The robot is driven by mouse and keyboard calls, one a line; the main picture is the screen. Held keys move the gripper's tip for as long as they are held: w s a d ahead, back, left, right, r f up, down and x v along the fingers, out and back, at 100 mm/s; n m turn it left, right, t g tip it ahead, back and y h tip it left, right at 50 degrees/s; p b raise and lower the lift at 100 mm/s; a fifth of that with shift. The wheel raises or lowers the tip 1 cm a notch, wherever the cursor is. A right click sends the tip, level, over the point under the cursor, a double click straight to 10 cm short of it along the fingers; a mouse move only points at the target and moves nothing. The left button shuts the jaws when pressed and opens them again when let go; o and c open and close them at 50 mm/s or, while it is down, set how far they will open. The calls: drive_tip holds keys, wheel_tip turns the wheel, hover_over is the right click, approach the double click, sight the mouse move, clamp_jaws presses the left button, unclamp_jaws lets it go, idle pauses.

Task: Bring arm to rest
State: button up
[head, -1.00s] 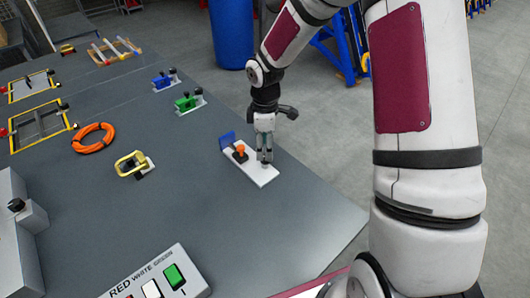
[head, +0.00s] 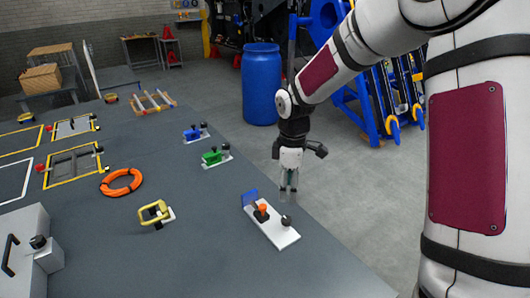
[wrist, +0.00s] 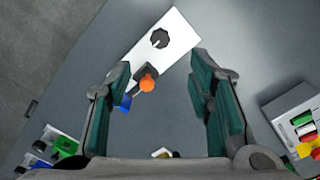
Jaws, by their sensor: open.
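My gripper (head: 288,192) hangs fingers down above the right part of the grey table (head: 130,245). In the wrist view my gripper (wrist: 162,100) shows its two green-padded fingers wide apart with nothing between them gripped. Below it lies a white plate (head: 284,238) with a blue flap (head: 250,197), an orange-topped knob (head: 262,209) and a black knob (head: 286,221). The white plate also shows in the wrist view (wrist: 178,32), with the black knob (wrist: 160,38) and the orange top (wrist: 147,84). The fingers look clear of the plate.
Green (head: 213,157) and blue (head: 193,133) latch units stand to the left. An orange ring (head: 121,182) and a yellow handle (head: 154,213) lie farther left. A blue barrel (head: 261,84) and blue rack (head: 372,90) stand behind. Grey floor is free right of the table.

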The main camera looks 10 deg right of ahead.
drive_tip(key=s+r+m+t+h, duration=0.1)
drive_tip(key=s+r+m+t, duration=0.3)
drive_tip(key=s+r+m, duration=1)
drive_tip(key=s+r+t+y, duration=0.1)
drive_tip(key=s+r, duration=0.5)
drive_tip(key=s, duration=0.6)
drive_tip(key=shift+d, duration=0.15)
